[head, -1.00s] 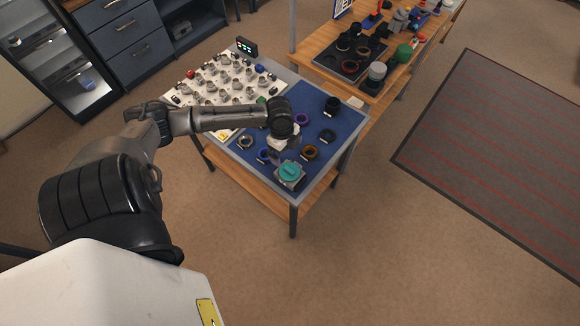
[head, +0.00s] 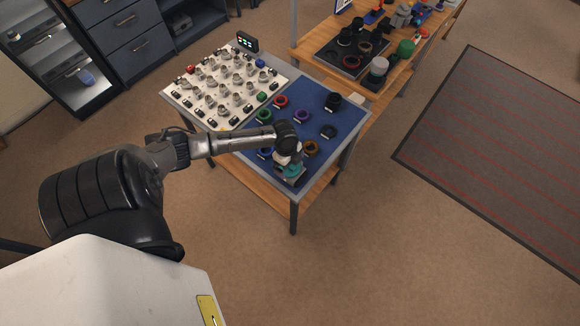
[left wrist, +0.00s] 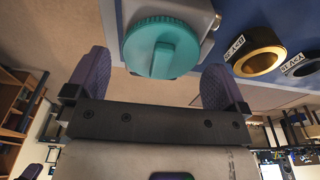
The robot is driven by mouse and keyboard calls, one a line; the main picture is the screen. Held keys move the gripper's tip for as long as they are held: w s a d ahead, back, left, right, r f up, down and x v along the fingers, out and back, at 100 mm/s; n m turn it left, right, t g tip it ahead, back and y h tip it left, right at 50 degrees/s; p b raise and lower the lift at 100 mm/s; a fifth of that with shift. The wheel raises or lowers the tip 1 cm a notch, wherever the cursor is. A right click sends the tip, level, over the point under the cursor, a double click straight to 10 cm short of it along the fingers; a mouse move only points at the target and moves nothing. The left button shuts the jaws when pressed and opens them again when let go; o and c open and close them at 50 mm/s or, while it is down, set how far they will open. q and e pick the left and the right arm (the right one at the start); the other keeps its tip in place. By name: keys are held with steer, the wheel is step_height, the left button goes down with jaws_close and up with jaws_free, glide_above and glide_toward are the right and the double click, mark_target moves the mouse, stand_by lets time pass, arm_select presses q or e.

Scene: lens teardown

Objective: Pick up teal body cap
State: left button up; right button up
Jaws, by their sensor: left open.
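The teal body cap (head: 292,171) sits on a grey block at the near corner of the blue mat. In the left wrist view the cap (left wrist: 162,47) is round with a raised bar across its face. My left gripper (head: 290,159) is above the cap and partly hides it in the head view. In the left wrist view my left gripper (left wrist: 157,80) is open and empty, its two purple fingers spread wider than the cap. The cap lies ahead of the fingers, roughly centred between them. My right gripper is not in view.
The blue mat (head: 312,112) holds several coloured rings. An orange-brown ring (head: 310,148) and a labelled gold-lined ring (left wrist: 258,55) are near the cap. A white board (head: 205,113) with several small parts lies at left. Another bench (head: 397,82) stands behind.

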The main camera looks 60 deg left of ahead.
arm_select(q)
steer(key=shift+f, duration=0.55)
steer(key=c, duration=0.7)
steer(key=shift+r, duration=0.1)
